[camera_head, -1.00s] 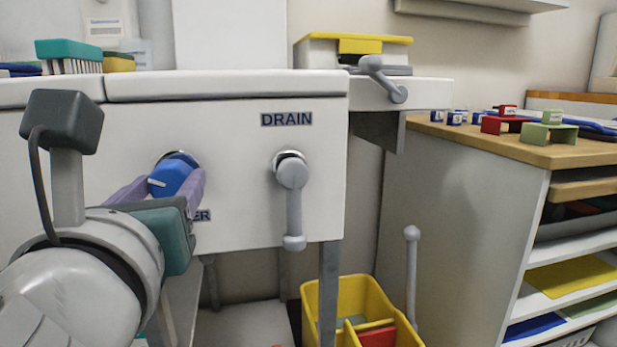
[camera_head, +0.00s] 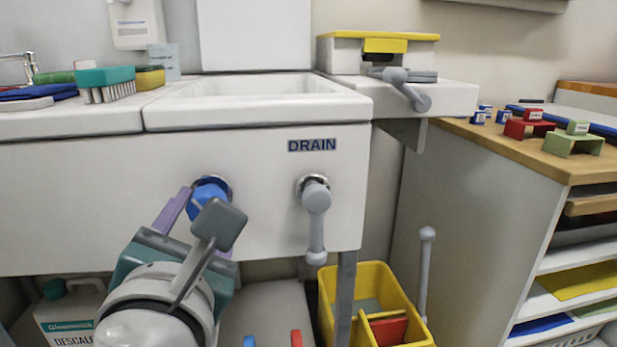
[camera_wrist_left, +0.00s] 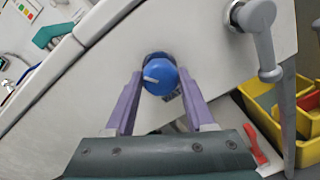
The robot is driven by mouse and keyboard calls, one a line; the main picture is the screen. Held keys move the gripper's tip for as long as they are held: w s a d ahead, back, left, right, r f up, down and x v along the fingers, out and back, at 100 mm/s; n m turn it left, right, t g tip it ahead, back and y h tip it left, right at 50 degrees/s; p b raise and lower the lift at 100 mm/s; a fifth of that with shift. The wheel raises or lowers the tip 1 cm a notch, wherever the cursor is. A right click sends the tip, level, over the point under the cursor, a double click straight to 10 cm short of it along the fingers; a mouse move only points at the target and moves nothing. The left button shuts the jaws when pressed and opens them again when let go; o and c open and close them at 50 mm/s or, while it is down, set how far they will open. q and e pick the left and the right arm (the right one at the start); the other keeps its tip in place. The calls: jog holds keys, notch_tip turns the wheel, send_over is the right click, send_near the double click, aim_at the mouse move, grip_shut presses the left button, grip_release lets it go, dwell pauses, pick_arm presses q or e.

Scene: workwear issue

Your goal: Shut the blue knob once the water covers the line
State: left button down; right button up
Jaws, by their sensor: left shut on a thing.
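The blue knob (camera_head: 205,200) is on the front panel of the white sink (camera_head: 255,113). My left gripper (camera_head: 203,207) reaches it from below, with one purple finger on each side. In the left wrist view the fingers are shut on the blue knob (camera_wrist_left: 160,76), whose pale mark points left. The label by the knob is mostly hidden. The basin's upper inner walls show in the head view, but its bottom is hidden by the front rim. I cannot make out any water or line. My right gripper is not in view.
The grey DRAIN lever (camera_head: 316,215) hangs down just right of the knob. A yellow bucket (camera_head: 370,290) stands on the floor below it. A wooden-topped shelf unit (camera_head: 500,150) with small blocks is at the right. A teal brush (camera_head: 105,82) lies left of the basin.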

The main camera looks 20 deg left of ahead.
pick_arm(q)
jog(key=shift+d+m+p, duration=0.1)
jog(key=shift+m+p, duration=2.35)
jog(key=shift+m, duration=0.65)
jog(key=shift+c, duration=1.3)
grip_release()
jog(key=v, duration=1)
jog(key=shift+p, duration=0.3)
jog(key=shift+w+r, duration=0.1)
jog(key=shift+r, duration=0.05)
